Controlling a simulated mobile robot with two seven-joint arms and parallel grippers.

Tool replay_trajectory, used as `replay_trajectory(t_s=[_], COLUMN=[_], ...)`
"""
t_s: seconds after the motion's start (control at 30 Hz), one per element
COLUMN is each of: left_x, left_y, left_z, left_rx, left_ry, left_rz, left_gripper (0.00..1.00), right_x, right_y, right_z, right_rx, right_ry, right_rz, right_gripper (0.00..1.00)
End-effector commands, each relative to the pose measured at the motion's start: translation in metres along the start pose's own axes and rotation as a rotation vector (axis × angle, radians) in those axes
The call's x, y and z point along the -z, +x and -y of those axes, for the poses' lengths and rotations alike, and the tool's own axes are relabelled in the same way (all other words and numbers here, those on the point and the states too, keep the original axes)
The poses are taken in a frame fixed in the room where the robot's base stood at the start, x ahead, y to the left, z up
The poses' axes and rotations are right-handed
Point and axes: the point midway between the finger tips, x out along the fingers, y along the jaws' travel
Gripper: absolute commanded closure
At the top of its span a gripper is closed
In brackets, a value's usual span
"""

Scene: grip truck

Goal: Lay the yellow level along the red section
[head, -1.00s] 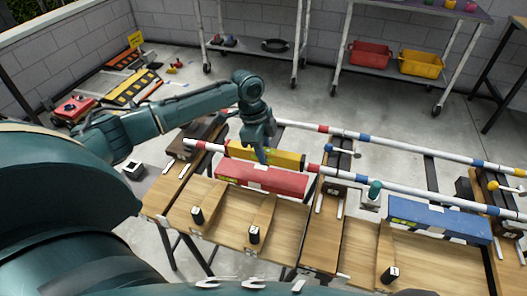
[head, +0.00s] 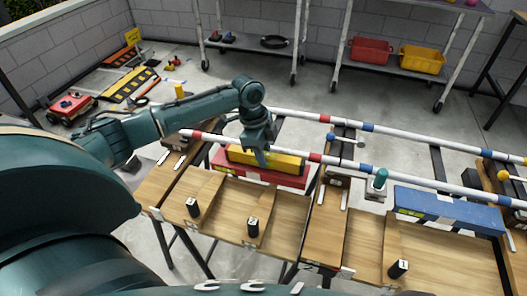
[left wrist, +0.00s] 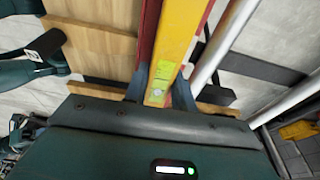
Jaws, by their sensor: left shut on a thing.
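The yellow level (head: 285,163) is a long bar. It lies lengthwise over the red section (head: 285,181), a long red block on the wooden bench, and covers much of its top. Red shows in front of the level and past its left end. My left gripper (head: 257,157) comes down from above and is shut around the middle of the level. In the left wrist view the level (left wrist: 180,40) runs between the two fingers (left wrist: 159,88), with red (left wrist: 149,30) along its side. I cannot tell whether the level touches the block. My right gripper is not in view.
A striped pole (head: 360,172) runs just behind the block, with another pole (head: 400,135) farther back. A blue block (head: 450,211) lies to the right. Black numbered pieces (head: 253,226) stand on the bench (head: 280,215) in front.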

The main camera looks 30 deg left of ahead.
Motion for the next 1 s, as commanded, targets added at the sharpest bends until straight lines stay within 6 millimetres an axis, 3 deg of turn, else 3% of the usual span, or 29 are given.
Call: replay_trajectory(t_s=[0.2,0.23,0.53,0.83,1.0], left_x=[0.0,0.0,0.0,0.0,0.0], left_y=[0.0,0.0,0.0,-0.004,-0.03], left_z=[0.0,0.0,0.0,0.001,0.001], left_rx=[0.001,0.001,0.001,0.001,0.006], left_ry=[0.0,0.0,0.0,-0.001,0.0], left_rz=[-0.001,-0.001,0.0,0.0,-0.001], left_gripper=[1.0,0.72,0.48,0.48,0.48], right_x=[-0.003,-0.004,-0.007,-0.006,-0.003], right_y=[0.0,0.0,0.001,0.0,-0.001], right_z=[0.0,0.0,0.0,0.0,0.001], right_rx=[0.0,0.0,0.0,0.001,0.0], right_ry=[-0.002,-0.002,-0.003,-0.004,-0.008], right_rz=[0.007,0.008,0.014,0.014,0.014], right_gripper=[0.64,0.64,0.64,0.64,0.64])
